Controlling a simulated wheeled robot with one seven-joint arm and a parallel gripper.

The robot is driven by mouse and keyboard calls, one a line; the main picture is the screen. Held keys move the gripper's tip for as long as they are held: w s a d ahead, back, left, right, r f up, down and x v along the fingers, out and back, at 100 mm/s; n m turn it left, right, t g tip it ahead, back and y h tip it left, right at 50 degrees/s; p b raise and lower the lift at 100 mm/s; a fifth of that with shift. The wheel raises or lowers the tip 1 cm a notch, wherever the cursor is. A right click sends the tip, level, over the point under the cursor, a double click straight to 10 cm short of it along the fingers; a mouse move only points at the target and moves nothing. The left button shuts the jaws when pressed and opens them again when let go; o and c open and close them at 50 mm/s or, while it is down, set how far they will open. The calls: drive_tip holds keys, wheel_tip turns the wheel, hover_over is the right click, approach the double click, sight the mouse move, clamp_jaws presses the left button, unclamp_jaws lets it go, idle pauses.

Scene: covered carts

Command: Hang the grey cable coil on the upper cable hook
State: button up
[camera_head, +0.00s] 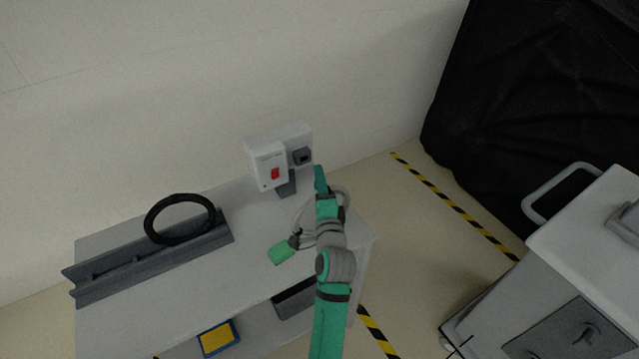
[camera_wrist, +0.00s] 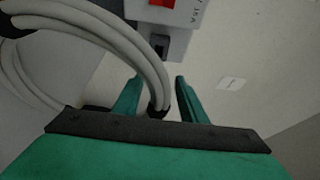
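The grey cable coil (camera_wrist: 125,45) is a bundle of pale loops. In the wrist view it fills the upper left, close to the camera, and a dark band on it shows between my fingers. In the head view the coil (camera_head: 301,216) is by the right end of the table, partly hidden behind my arm. My gripper (camera_head: 320,178) is at the coil's far side; in the wrist view my gripper (camera_wrist: 159,90) has its green fingers apart, with gaps visible on both sides of the band. I cannot make out the upper cable hook.
A white box with a red switch (camera_head: 268,166) stands just beyond my fingertips. A black coil (camera_head: 158,236) rests on a dark rail (camera_head: 85,294) at left. A green block (camera_head: 284,253) is beside the grey coil. A cart (camera_head: 600,225) stands at right.

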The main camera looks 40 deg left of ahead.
drive_tip(key=v, duration=1)
drive_tip(key=s+d+f+n+t+h, duration=0.1)
drive_tip(key=s+d+f+h, duration=0.45)
drive_tip(key=d, duration=0.55)
drive_tip(key=s+d+f+n+t+h, duration=0.1)
drive_tip(key=s+d+f+t+h, duration=0.1)
drive_tip(key=s+d+f, duration=0.55)
drive_tip(key=s+d+n+h, duration=0.2)
drive_tip(key=s+d, duration=0.4)
drive_tip(key=s, duration=0.3)
drive_tip(key=s+d+n+h, duration=0.3)
drive_tip(key=s+d+n, duration=0.2)
drive_tip(key=s+d, duration=0.2)
drive_tip(key=shift+s, duration=1.2)
drive_tip(key=shift+o, duration=0.5)
drive_tip(key=shift+r, duration=0.15)
